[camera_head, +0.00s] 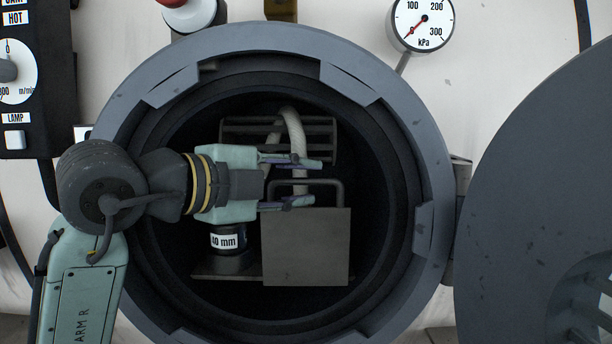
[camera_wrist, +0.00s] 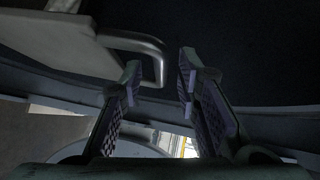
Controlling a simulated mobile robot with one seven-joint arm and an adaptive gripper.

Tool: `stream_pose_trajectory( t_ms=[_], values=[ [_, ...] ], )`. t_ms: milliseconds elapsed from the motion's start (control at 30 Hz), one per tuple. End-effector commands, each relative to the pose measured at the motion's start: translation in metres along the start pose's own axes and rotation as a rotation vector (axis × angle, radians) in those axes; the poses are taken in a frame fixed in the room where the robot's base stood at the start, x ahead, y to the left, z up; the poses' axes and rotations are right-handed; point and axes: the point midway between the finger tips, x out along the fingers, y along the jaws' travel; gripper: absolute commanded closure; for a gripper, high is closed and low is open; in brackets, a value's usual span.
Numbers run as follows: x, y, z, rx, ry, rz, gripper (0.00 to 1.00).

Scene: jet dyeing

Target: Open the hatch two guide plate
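The guide plate (camera_head: 306,258) is a grey square panel inside the open round hatch (camera_head: 432,195), with a bent bar handle (camera_head: 340,188) on its top edge. My gripper (camera_head: 305,182) reaches in from the left, its two fingers apart, one above the other, at the handle's height. In the wrist view the plate (camera_wrist: 45,45) is upper left. The handle's end (camera_wrist: 159,66) shows in the gap between the fingertips of my gripper (camera_wrist: 160,78), nearer the left finger. Whether a finger touches the handle I cannot tell. Nothing is clamped.
The hatch door (camera_head: 540,190) is swung open at right. Behind the plate are a slatted rack (camera_head: 318,135) and a pale rope (camera_head: 294,130). A dark cylinder with a partly hidden mm label (camera_head: 230,241) stands left of the plate. A pressure gauge (camera_head: 422,22) is at upper right.

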Motion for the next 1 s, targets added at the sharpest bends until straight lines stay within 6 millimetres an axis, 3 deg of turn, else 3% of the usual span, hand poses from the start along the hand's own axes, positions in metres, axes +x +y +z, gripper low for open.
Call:
stream_pose_trajectory(
  t_ms=[200, 467, 900, 1000],
  values=[
    [0.017, 0.0, 0.0, -0.001, 0.0, -0.001, 0.7],
    [0.018, 0.0, 0.0, 0.0, 0.0, -0.002, 0.7],
    [0.018, 0.0, 0.0, 0.0, -0.001, -0.001, 0.98],
    [0.018, 0.0, 0.0, 0.0, -0.001, -0.001, 1.0]
  ],
)
